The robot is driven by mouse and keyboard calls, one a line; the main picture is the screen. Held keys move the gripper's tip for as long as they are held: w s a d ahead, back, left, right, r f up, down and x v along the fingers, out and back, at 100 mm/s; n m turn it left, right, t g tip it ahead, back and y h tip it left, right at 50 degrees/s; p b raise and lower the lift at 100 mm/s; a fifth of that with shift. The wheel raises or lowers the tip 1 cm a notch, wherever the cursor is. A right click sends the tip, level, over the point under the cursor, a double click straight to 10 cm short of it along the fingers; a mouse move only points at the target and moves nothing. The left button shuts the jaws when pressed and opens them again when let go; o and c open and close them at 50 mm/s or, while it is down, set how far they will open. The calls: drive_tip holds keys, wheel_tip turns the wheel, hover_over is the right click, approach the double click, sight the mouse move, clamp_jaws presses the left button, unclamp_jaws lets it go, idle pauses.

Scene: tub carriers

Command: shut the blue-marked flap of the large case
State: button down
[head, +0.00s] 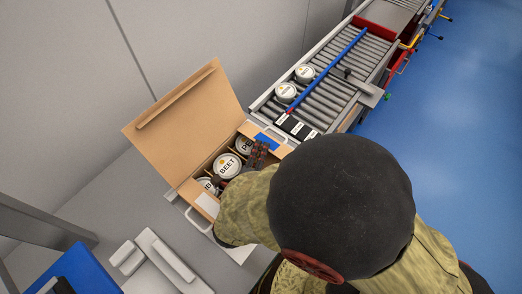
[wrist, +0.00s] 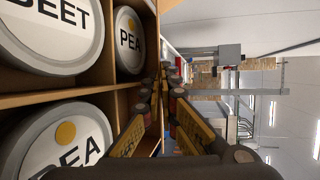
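The large case (head: 182,181) is a tan carton standing open on the grey surface, with round white tubs in its compartments. A blue mark (head: 266,141) shows on a tan panel at the case's right end, beside the conveyor; my gripper partly hides that end. A wide tan flap (head: 190,108) stands up along the back side. My gripper (head: 257,158) is over the right part of the case, close to the blue mark; contact is unclear. In the wrist view its fingertips (wrist: 166,78) are together with nothing visible between them, beside the case's compartments.
Tubs marked BEET (head: 227,166) and PEA (wrist: 131,40) sit inside the case. A roller conveyor (head: 330,92) behind carries two tubs and a blue bar (head: 340,68). White handles stick out at the case ends. A grey wall is close behind the flap.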

drive_tip(key=c, duration=2.3)
unclamp_jaws()
drive_tip(key=shift+o, duration=0.9)
drive_tip(key=shift+v, duration=4)
drive_tip(key=shift+f, duration=0.1)
drive_tip(key=shift+c, duration=0.2)
